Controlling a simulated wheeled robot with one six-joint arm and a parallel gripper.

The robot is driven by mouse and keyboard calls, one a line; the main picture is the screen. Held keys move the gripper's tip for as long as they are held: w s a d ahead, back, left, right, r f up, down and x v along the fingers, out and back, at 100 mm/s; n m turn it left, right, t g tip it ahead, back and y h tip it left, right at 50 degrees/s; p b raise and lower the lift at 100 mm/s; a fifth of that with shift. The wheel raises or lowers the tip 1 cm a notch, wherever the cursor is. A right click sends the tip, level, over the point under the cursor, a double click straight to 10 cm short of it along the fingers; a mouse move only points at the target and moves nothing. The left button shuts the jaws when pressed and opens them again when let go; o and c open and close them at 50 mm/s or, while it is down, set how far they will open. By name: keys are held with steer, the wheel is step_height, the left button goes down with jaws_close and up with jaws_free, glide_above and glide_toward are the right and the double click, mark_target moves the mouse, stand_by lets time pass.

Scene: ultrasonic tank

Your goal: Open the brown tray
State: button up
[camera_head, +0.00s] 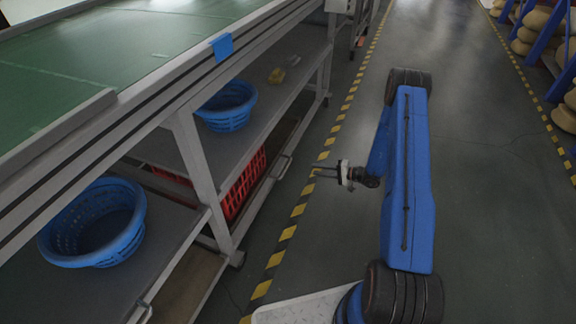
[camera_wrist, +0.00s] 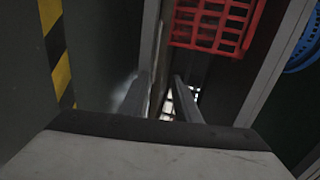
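A brown tray (camera_head: 262,196) sits at the bottom level under the bench, with a thin handle (camera_head: 284,167) on its aisle side. A red slotted crate (camera_head: 246,184) stands in or on it, partly hidden by the shelf above. My gripper (camera_head: 318,172) is over the aisle to the right of the handle, pointing left, with a gap between its fingers. In the wrist view my gripper (camera_wrist: 160,80) is open, with a narrow brownish edge between the fingers; I cannot tell whether they touch it. The red crate (camera_wrist: 215,22) shows above right.
Another brown panel (camera_head: 187,284) lies low at the front left. Blue baskets (camera_head: 100,222) stand on the grey shelf. A metal bench leg (camera_head: 200,172) stands left of the crate.

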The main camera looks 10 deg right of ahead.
mark_target(287, 166)
steer(key=x, duration=1.1)
steer(key=f+x, duration=0.1)
steer(key=x, duration=0.5)
steer(key=shift+w+d+f, duration=0.15)
steer(key=shift+w+d, duration=0.05)
steer(key=shift+w, duration=0.15)
jaws_close()
